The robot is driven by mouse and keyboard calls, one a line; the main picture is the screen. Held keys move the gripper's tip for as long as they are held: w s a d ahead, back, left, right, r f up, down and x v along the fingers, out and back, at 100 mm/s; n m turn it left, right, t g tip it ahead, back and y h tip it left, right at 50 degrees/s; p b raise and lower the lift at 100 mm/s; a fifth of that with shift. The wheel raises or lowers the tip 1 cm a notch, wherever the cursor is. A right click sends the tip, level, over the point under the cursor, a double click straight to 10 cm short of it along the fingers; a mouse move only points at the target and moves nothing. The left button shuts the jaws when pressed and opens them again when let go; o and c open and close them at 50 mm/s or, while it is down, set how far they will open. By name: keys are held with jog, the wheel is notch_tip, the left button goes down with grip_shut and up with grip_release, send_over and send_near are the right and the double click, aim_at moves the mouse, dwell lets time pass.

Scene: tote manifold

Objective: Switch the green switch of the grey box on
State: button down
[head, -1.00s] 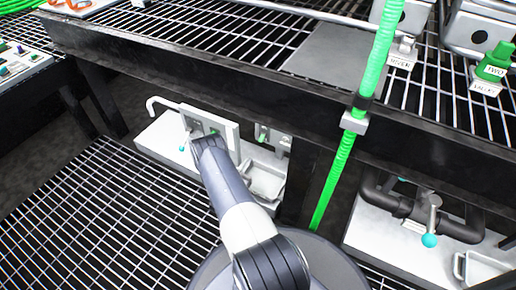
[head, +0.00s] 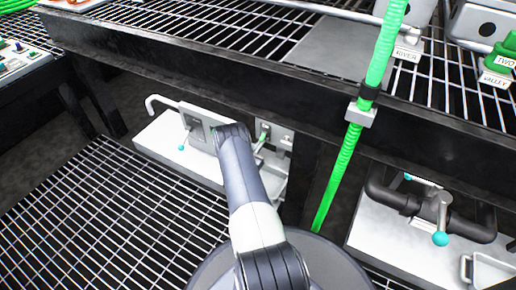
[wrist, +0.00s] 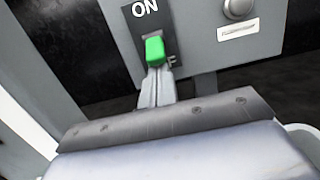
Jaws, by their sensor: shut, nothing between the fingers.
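The green switch (wrist: 154,50) sits on the grey box (wrist: 190,60) in the wrist view. Its ON label is above it; a letter F, partly covered, shows beside its lower end. My gripper (wrist: 154,85) is shut and empty, its fingertips right below the switch; I cannot tell if they touch. In the head view the grey box (head: 277,137) is under the bench, with a small green spot of the switch (head: 264,129). My arm's end hides part of the area to its left.
A pale panel with a bent pipe (head: 165,101) and a teal-tipped lever stands left of my arm. A black bench beam (head: 200,85) runs above. A green hose (head: 340,170) hangs to the right. Black pipework (head: 400,200) is at the far right.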

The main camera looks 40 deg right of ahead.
jog(key=shift+r, duration=0.1)
jog(key=shift+a+r+y+p, duration=0.15)
jog(key=shift+y+p, duration=0.35)
jog(key=shift+p, duration=0.1)
